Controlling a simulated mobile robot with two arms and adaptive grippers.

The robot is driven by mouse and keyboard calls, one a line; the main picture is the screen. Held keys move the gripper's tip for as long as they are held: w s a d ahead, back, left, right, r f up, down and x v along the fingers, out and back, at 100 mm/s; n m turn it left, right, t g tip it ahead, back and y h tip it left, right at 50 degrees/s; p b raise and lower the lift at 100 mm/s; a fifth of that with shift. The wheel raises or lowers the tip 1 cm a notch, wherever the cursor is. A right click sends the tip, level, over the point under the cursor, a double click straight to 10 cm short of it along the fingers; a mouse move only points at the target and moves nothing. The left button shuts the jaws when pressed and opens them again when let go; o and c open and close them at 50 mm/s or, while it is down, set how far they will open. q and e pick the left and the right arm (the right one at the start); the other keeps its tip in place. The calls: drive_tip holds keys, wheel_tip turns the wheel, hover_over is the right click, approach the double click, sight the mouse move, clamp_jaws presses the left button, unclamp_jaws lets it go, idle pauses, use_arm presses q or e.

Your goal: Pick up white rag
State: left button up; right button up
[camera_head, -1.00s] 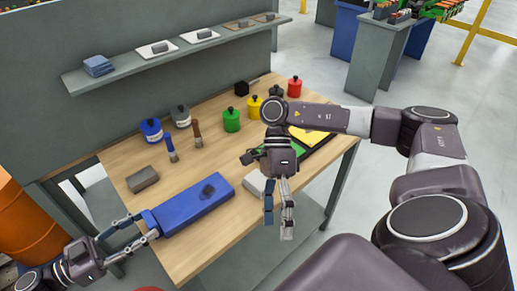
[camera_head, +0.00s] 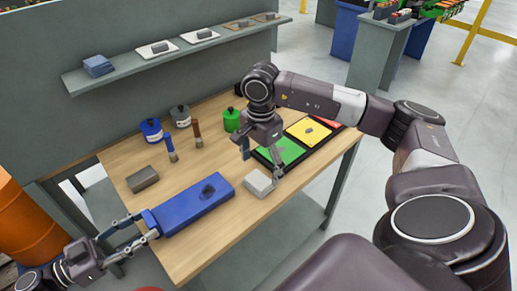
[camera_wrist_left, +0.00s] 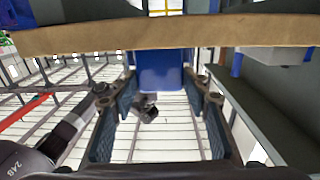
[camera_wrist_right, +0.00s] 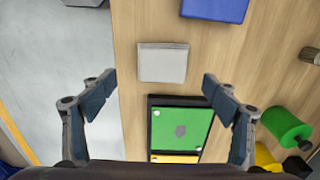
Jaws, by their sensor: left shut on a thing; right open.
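The white rag (camera_head: 258,183) is a folded pale block on the wooden table, between the blue carrier and the dark tray with coloured panels. It also shows in the right wrist view (camera_wrist_right: 163,63), lying flat ahead of the fingers. My right gripper (camera_head: 262,166) is open and empty just above the rag, its fingers pointing down; in its wrist view the fingers (camera_wrist_right: 160,79) are spread wider than the rag. My left gripper (camera_head: 147,228) is shut on the near-left end of the blue carrier (camera_head: 177,216), which has a dark mark on top.
The dark tray (camera_head: 262,155) holds green, yellow and red panels right of the rag. A grey block (camera_head: 142,179), two brushes and several coloured pots stand farther back. A wall shelf (camera_head: 150,62) holds folded cloths. The table front beside the rag is clear.

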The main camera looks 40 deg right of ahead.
sight(259, 179)
drive_tip(key=shift+w+a+f, duration=0.1)
drive_tip(key=shift+w+f, duration=0.05)
drive_tip(key=shift+f, duration=1.25)
drive_tip(key=shift+w+a+f, duration=0.1)
drive_tip(key=shift+f, duration=1.25)
drive_tip(key=shift+c, duration=0.5)
drive_tip(key=c, duration=1.2)
wheel_tip(259, 179, up, 10)
drive_tip(key=shift+r, duration=0.1)
